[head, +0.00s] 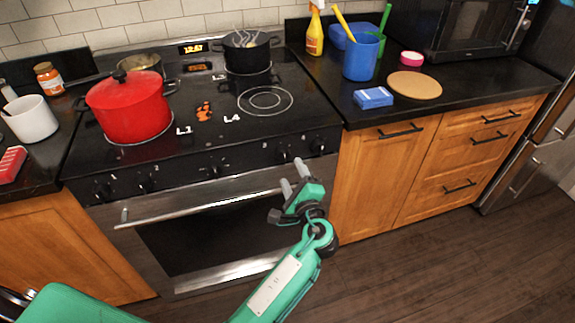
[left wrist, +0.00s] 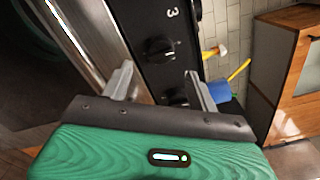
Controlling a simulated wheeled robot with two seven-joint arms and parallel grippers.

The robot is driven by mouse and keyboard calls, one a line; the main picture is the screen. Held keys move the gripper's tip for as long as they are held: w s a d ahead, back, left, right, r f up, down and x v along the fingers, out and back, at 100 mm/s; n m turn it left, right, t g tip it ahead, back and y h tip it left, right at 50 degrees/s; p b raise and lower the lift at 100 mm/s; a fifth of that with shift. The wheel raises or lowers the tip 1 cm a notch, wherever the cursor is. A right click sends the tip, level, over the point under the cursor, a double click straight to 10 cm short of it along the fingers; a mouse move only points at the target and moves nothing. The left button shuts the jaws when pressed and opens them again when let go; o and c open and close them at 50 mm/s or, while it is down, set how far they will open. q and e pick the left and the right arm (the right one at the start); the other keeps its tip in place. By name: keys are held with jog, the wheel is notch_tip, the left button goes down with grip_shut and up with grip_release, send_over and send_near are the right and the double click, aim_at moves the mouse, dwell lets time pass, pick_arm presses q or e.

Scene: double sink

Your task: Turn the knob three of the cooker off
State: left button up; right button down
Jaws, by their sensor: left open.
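The cooker's front panel carries a row of dark knobs. Knob three (head: 283,155) is right of the printed 3, and it also shows in the left wrist view (left wrist: 160,48) beside the 3. Its pointer direction is too small to read surely. My left gripper (head: 292,175) is open and empty in front of the panel, just below knob three in the head view. In the left wrist view its fingers (left wrist: 157,76) are spread, with knob three beyond the gap and slightly above it. My right gripper is not in view.
Another knob (head: 317,147) lies close on the right, and it also shows in the left wrist view (left wrist: 177,97). The oven door handle (head: 200,207) runs below the panel. A red pot (head: 130,108) and a dark pan (head: 248,55) stand on the cooktop.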

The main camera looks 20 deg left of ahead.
pick_arm(q)
jog(key=v, duration=0.7)
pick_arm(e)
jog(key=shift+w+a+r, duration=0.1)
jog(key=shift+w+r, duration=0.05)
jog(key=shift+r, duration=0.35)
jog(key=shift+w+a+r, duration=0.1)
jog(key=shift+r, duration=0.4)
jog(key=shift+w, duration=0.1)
